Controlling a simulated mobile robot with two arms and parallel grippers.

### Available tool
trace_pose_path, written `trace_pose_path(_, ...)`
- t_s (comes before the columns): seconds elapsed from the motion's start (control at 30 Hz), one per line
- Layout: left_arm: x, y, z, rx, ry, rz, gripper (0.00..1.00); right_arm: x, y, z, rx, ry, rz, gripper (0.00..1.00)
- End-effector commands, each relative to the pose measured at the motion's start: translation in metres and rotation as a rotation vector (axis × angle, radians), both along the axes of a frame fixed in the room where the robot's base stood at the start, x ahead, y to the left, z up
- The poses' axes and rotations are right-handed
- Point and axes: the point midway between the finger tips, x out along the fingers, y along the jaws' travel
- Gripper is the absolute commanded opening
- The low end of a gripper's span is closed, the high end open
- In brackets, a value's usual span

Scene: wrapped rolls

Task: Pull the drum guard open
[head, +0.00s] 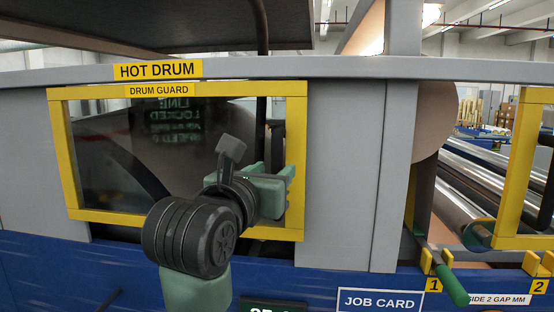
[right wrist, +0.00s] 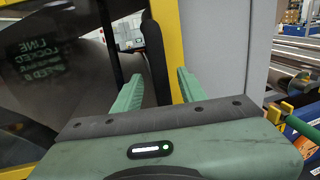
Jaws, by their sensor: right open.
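The drum guard (head: 297,110) is a yellow-framed clear window under the HOT DRUM label in the head view. Its frame sits flat in the grey machine front and looks shut. My right gripper (head: 287,182) is in front of the guard's right side. In the right wrist view, a black upright handle (right wrist: 156,62) on the yellow frame stands between the two green fingers of the open right gripper (right wrist: 160,80). A gap shows on each side of the handle. Contact cannot be told. In the head view my gripper hides much of that area. My left gripper is out of view.
A grey panel (head: 340,170) is right of the guard, with a blue beam (head: 60,268) below. A green-gripped bar (head: 452,284) sticks out near label 1 at lower right. Shiny rollers (head: 470,185) and another yellow frame (head: 520,160) lie further right.

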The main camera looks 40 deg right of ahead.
Motion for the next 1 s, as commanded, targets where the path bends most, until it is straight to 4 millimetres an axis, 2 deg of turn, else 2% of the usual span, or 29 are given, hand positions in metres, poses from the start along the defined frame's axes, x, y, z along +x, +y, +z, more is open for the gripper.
trace_pose_path(0.03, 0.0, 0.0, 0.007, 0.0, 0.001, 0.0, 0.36, 0.003, -0.007, 0.003, -0.002, 0.004, -0.003, 0.41)
trace_pose_path(0.2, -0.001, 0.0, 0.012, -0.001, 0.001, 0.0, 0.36, 0.01, -0.02, 0.001, -0.002, 0.001, -0.002, 0.41)
trace_pose_path(0.5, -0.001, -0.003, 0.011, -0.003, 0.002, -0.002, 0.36, 0.012, -0.023, 0.0, -0.001, 0.0, -0.001, 0.41)
trace_pose_path(0.53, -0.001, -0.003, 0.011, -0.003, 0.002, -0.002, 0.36, 0.012, -0.023, 0.0, -0.001, 0.0, -0.001, 0.36)
trace_pose_path(0.67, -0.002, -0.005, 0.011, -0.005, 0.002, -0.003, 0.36, 0.012, -0.023, 0.0, -0.001, 0.0, -0.001, 0.0)
trace_pose_path(1.0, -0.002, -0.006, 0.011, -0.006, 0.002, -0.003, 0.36, 0.012, -0.023, 0.0, -0.001, 0.0, -0.001, 0.0)
